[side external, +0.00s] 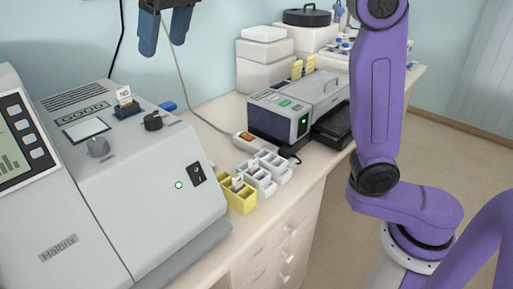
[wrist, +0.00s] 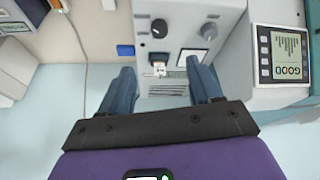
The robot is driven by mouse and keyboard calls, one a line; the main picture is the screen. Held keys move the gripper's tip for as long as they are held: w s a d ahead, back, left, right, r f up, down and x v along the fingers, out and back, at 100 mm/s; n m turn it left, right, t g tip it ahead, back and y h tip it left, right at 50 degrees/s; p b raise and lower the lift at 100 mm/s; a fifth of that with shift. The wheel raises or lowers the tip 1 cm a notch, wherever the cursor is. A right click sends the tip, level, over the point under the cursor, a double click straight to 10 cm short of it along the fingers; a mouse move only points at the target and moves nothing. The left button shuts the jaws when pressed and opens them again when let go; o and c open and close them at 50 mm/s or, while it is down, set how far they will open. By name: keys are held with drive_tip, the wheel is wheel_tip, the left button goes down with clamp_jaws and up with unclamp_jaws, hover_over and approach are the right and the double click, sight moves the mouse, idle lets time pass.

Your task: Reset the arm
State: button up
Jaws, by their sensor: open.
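My gripper (side external: 166,42) hangs high above the back of the bench at the top of the side view, open and empty. In the wrist view my gripper (wrist: 160,86) shows its two blue fingers spread apart over the grey machine. A slide with a white label (side external: 124,95) stands in a dark slot on top of the grey machine (side external: 170,160). The slide also shows between the fingers in the wrist view (wrist: 159,69), with the fingers apart from it.
A yellow rack (side external: 240,199) and white racks (side external: 270,170) stand on the bench beside the machine. A smaller grey device (side external: 285,110) and stacked white boxes (side external: 263,65) are behind. A cable runs down the wall. The air around my gripper is clear.

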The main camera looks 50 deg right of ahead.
drive_tip(key=s+d+f+n+g, duration=0.1)
drive_tip(key=s+d+f+n, duration=0.2)
drive_tip(key=s+d+f, duration=0.3)
drive_tip(key=s+d+f+n+g, duration=0.1)
drive_tip(key=s+d+f+n, duration=0.2)
drive_tip(key=s+f, duration=0.9)
drive_tip(key=s+d+f+n+g, duration=0.2)
drive_tip(key=s+d+f+n, duration=0.1)
drive_tip(key=s+d+f, duration=0.6)
drive_tip(key=shift+s+d+f+n+h, duration=0.3)
drive_tip(key=shift+s+d+f+h, duration=0.05)
drive_tip(key=shift+f+h, duration=0.05)
